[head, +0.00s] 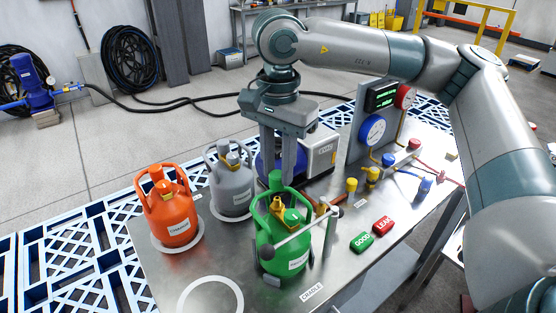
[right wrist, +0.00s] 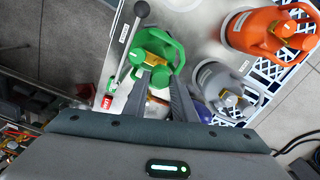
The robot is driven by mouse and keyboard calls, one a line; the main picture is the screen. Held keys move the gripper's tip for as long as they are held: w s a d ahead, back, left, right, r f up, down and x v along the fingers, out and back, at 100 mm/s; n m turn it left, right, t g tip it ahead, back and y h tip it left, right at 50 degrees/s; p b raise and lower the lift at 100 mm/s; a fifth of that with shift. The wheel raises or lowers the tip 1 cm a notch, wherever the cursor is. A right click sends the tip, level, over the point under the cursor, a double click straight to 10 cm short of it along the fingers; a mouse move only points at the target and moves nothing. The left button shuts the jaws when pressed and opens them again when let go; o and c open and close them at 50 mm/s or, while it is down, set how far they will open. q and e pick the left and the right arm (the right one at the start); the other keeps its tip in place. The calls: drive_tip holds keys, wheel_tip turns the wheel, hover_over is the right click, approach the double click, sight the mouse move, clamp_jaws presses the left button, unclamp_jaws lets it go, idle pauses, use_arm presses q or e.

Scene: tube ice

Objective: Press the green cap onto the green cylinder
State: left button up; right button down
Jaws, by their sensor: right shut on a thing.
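The green cylinder (head: 286,252) stands upright in the cradle at the table's front, with its collar and brass valve at the top; it also shows in the right wrist view (right wrist: 152,42). My right gripper (head: 276,174) points down over the cylinder's top. Its fingers are shut on a small green piece, which looks like the green cap (head: 275,182), close to the collar and valve. In the right wrist view the cap (right wrist: 161,76) is between the fingertips (right wrist: 162,78). Whether it touches the valve is hard to tell. My left gripper is not in view.
A grey rod with a ball end (head: 267,252) crosses the cylinder's front. An orange cylinder (head: 172,215) and a grey cylinder (head: 232,185) stand to the left. GOOD (head: 362,242) and LEAKS (head: 383,226) blocks lie right. A gauge panel (head: 366,140) stands behind. An empty white ring (head: 185,300) lies front left.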

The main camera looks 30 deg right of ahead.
drive_tip(key=shift+f+b, duration=0.3)
drive_tip(key=shift+f, duration=0.75)
drive_tip(key=shift+f+b, duration=0.3)
drive_tip(key=shift+b, duration=0.1)
